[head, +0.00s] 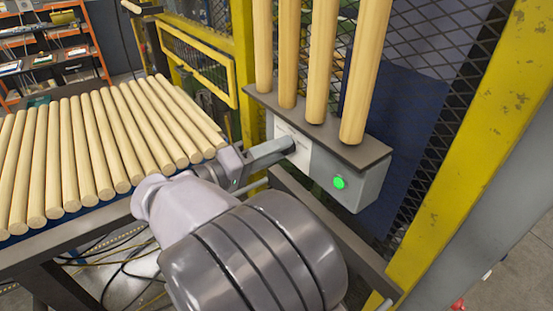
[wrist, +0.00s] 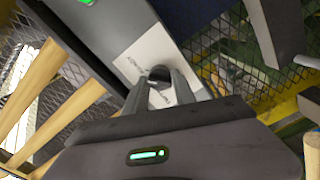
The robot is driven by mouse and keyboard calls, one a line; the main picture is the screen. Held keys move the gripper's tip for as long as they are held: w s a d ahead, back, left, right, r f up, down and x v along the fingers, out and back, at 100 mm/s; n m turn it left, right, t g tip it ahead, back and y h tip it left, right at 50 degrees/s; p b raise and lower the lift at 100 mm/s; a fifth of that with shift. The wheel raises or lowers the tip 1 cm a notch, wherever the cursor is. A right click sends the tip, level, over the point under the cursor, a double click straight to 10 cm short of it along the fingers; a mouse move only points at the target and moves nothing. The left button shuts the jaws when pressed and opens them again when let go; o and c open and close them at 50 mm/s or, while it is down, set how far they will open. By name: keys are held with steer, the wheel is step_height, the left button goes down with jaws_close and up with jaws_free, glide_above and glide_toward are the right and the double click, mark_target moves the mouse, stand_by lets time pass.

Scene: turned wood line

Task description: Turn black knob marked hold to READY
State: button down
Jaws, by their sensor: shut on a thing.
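The black knob (wrist: 159,75) sits on a white label plate (wrist: 150,52) on the face of a grey control box (head: 368,184). In the wrist view my gripper (wrist: 160,82) has its two fingers on either side of the knob, shut on it. Small print shows on the label, but I cannot read it or tell which mark the knob points to. In the head view my gripper (head: 290,143) reaches the box's label plate from the left, and the knob is hidden behind the fingers. A green light (head: 339,182) glows on the box, right of the label.
Several upright wooden rods (head: 322,60) stand on a dark ledge (head: 330,134) over the box. A rack of wooden rods (head: 95,140) lies to the left. A yellow post (head: 470,130) and mesh fence (head: 440,60) are close on the right. Cables lie on the floor below.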

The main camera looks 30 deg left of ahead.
steer(key=shift+m+b, duration=0.8)
steer(key=shift+m, duration=0.1)
steer(key=c, duration=1)
jaws_free()
steer(key=p+v, duration=0.5)
steer(key=v, duration=1.2)
steer(key=shift+s+a, duration=0.1)
steer(key=shift+s, duration=0.1)
